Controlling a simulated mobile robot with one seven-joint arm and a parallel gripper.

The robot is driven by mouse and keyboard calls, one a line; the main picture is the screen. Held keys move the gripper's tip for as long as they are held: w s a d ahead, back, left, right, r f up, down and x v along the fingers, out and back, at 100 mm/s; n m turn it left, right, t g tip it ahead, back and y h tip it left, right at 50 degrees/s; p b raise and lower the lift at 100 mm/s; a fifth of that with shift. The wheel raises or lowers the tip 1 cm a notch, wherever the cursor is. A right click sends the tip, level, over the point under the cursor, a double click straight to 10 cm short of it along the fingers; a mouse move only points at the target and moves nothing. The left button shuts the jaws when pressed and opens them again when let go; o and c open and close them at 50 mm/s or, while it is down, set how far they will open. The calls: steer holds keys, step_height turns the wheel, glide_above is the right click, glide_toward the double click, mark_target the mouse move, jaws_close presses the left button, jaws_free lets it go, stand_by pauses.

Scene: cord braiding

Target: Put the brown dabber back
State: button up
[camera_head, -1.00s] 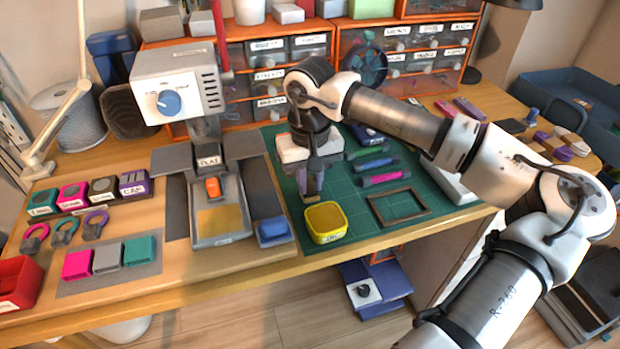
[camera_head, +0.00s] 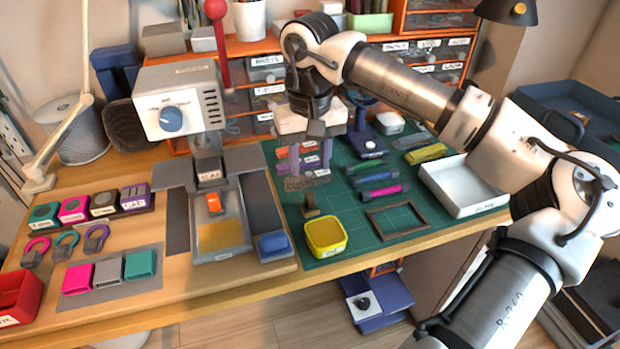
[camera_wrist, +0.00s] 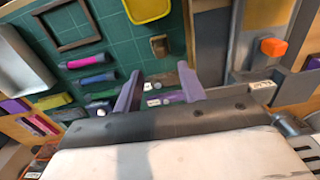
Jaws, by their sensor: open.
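The brown dabber (camera_head: 310,206) stands on the green cutting mat, just behind the yellow tub (camera_head: 325,235) and apart from it. In the wrist view the dabber (camera_wrist: 159,45) shows beyond my fingertips, with the yellow tub (camera_wrist: 148,8) at the top edge. My gripper (camera_head: 311,170) is above the mat, higher than the dabber and behind it. Its two purple fingers are spread with nothing between them; the gap also shows in the wrist view (camera_wrist: 160,80).
A brown frame (camera_head: 397,220), pink, blue and green tools (camera_head: 384,191) and a white tray (camera_head: 462,188) lie to the right. The press (camera_head: 180,105) and a blue block (camera_head: 273,247) are to the left. Drawer units (camera_head: 265,95) stand behind.

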steer(key=shift+r, duration=1.65)
